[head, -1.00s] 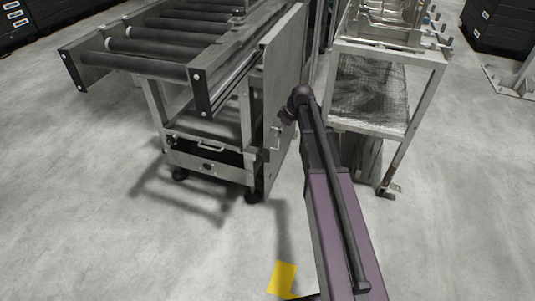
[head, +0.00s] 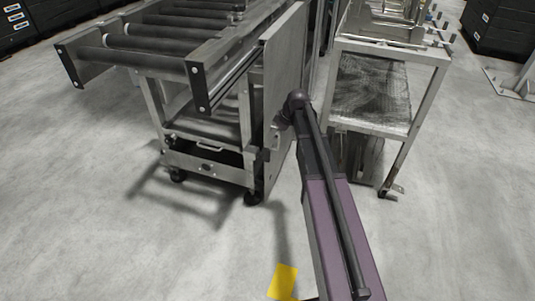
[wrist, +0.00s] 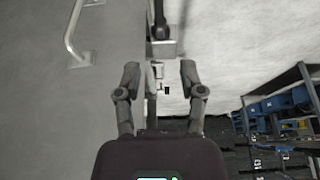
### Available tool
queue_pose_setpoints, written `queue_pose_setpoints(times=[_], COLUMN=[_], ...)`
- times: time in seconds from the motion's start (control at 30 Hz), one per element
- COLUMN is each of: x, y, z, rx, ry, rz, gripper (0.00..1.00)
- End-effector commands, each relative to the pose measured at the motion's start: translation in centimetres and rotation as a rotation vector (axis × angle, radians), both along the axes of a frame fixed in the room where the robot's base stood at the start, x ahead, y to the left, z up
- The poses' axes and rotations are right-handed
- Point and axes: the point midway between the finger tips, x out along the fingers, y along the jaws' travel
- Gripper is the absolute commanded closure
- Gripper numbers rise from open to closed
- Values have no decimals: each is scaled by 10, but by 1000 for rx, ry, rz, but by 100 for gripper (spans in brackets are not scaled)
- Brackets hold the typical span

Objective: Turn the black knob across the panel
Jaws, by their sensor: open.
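The upright grey panel (head: 285,85) stands at the end of the roller frame in the head view. A small metal latch or handle (head: 275,137) is on its edge. In the wrist view, a dark, rounded part (wrist: 159,30) on a grey block (wrist: 160,48) sits beyond the fingertips; I cannot tell for sure that it is the black knob. My gripper (wrist: 160,68) is open, with a finger on each side of a small pale fitting and nothing clamped. In the head view, my gripper end is small and dark beside the panel, partly hidden by my wrist.
A roller conveyor frame (head: 150,50) on castors stands left of the panel. A metal rack with a mesh shelf (head: 370,95) stands close on the right. In the wrist view, a bent metal handle (wrist: 73,42) is at upper left. Floor in front is clear, with a yellow marking (head: 283,281).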

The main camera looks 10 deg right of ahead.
Motion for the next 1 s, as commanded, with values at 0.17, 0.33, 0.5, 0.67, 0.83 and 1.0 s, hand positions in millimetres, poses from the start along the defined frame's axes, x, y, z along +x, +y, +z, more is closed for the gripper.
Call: queue_pose_setpoints(times=[0.17,0.33,0.5,0.67,0.83,1.0], x=[3,6,9,11,14,17], y=[6,10,15,19,24,28], z=[-18,-31,-44,-56,-69,-81], rx=[0,0,0,-1,0,0], ry=[0,0,0,-1,-1,0], rz=[0,0,1,1,0,0], gripper=[49,49,49,49,49,49])
